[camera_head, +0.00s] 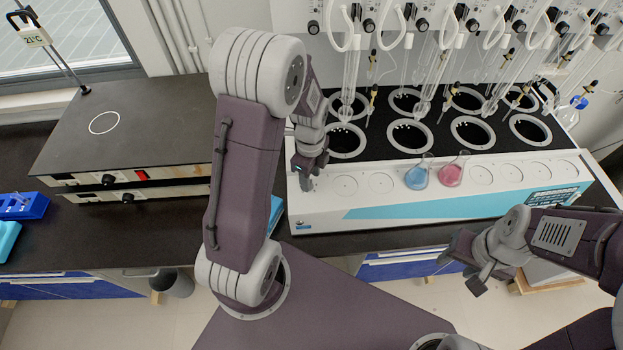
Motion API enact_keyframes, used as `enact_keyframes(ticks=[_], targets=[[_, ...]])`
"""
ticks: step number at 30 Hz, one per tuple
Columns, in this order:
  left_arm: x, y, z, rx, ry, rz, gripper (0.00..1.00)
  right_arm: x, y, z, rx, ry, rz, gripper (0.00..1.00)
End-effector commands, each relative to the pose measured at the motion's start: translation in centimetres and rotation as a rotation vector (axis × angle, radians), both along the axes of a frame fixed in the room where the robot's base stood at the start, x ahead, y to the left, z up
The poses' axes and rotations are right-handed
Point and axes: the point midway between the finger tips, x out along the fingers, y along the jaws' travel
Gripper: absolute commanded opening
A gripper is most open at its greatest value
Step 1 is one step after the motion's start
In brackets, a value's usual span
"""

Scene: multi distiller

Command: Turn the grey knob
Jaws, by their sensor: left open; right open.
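The multi distiller (420,213) is a white bench unit with a black top full of round openings. Several small dark round knobs (369,26) sit in a row on its upright back panel. I cannot pick out which knob is the grey one. My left arm passes in front of the unit's left end and hides part of it. My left gripper (305,172) is open over the unit's front left corner, pointing down, with no object visible in it. My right gripper (462,266) is open and empty in front of the unit, below its front edge.
A blue flask (416,177) and a pink flask (449,174) stand on the unit's front ledge. Glass tubes hang over the openings. Left of my arm is a dark hot plate (150,120) with black knobs (108,179). A blue rack (22,206) lies at the far left.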

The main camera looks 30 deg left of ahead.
Motion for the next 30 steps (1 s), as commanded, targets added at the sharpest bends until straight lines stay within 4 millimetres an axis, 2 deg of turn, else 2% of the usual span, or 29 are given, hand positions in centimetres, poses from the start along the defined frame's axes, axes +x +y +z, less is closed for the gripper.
enact_keyframes(ticks=[4, 12, 13, 17, 18, 30], targets=[[0.0, 0.0, -1.6, 0.0, 0.001, 0.0, 0.43, 0.0, 0.0, 0.1, 0.0, 0.0, 0.0, 0.47], [0.0, 0.0, -2.0, 0.0, -0.002, 0.0, 0.43, 0.0, 0.0, 0.1, 0.0, 0.0, 0.0, 0.47], [0.0, 0.0, -2.0, 0.0, -0.002, 0.0, 0.4, 0.0, 0.0, 0.1, 0.0, 0.0, 0.0, 0.47], [0.0, 0.0, -2.0, 0.0, -0.002, 0.001, 0.04, 0.0, 0.0, 0.1, 0.0, 0.0, 0.0, 0.47], [0.0, 0.0, -2.0, 0.0, -0.002, 0.001, 0.0, 0.0, 0.0, 0.1, 0.0, 0.0, 0.0, 0.47], [0.1, 0.1, -1.9, 0.001, -0.001, 0.063, 0.0, 0.0, 0.0, 0.3, 0.0, 0.0, 0.0, 0.47]])
